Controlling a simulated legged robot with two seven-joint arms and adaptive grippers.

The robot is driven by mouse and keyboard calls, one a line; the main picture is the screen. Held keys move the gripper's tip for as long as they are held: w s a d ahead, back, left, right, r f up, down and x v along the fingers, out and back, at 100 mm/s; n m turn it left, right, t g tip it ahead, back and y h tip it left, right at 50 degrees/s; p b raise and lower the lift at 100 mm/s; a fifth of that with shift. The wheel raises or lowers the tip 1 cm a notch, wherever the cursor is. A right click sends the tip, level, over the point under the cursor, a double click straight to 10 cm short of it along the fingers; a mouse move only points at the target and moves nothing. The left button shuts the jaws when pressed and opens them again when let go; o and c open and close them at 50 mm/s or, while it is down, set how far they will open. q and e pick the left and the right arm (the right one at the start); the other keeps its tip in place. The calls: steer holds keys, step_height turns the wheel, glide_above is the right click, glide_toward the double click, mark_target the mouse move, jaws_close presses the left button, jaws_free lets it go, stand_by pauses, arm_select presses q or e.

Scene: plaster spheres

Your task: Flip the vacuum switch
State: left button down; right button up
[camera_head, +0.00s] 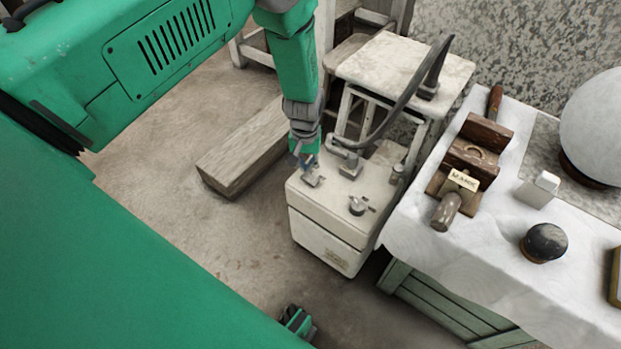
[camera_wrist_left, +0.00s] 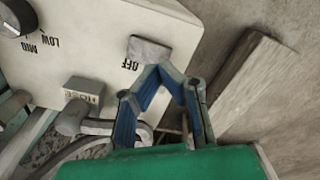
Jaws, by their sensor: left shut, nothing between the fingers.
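The vacuum is a cream-white box (camera_head: 326,228) on the floor in the middle of the head view. Its grey switch (camera_head: 314,180) sits on the top near the left corner. In the wrist view the switch (camera_wrist_left: 150,49) is a grey block beside the printed word OFF. My left gripper (camera_head: 306,160) is above that corner, just behind the switch in the head view. In the wrist view the blue-padded fingers of my left gripper (camera_wrist_left: 161,69) are shut and empty, their tips close to the switch. Whether they touch it I cannot tell.
A dial (camera_wrist_left: 14,18) marked LOW and MID and a hose port (camera_wrist_left: 85,91) are also on the vacuum's top. The dark hose (camera_head: 402,104) arches behind. A wooden beam (camera_head: 245,147) lies left. A cloth-covered table (camera_head: 480,250) stands close right.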

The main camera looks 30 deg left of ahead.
mark_target(306, 175)
arm_select(q)
steer(key=shift+f+b, duration=1)
steer(key=shift+f, duration=0.5)
stand_by(0.9)
steer(key=shift+r, duration=0.1)
step_height(306, 175, up, 7)
steer(key=p, duration=0.6)
stand_by(0.3)
steer(key=s+d+r+m+p, duration=0.1)
steer(key=s+r+m+p, duration=0.1)
steer(key=s, duration=1.3)
steer(key=s+d+r+m+p, duration=0.2)
steer(key=s+r+m, duration=0.1)
steer(key=s, duration=1.2)
steer(key=shift+d+r+m+t, duration=0.25)
steer(key=shift+r+m+t, duration=0.05)
steer(key=shift+r, duration=0.3)
